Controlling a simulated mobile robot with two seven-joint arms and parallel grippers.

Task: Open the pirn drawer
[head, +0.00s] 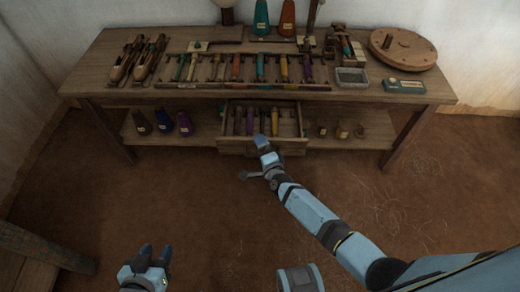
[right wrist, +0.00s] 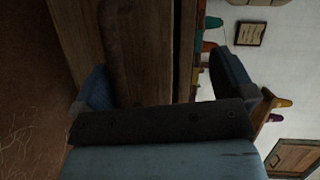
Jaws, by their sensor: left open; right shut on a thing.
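The pirn drawer (head: 292,146) is under the middle of the bench and stands pulled out, with several coloured pirns (head: 250,121) showing inside. My right gripper (head: 264,148) is at the middle of the drawer front, shut on the drawer handle. The right wrist view shows a dark rounded handle (right wrist: 116,50) beside one blue finger, against the wooden front. The grip itself is partly hidden. My left gripper (head: 155,256) is open and empty, low over the floor at the bottom left, well away from the drawer.
The bench top (head: 340,97) carries shuttles, a rack of pirns, yarn cones and a round wooden disc (head: 403,48). Dark cones (head: 163,121) stand on the lower shelf left of the drawer, small pots (head: 341,131) right of it. The floor in front is clear. A wooden bench (head: 40,246) is at lower left.

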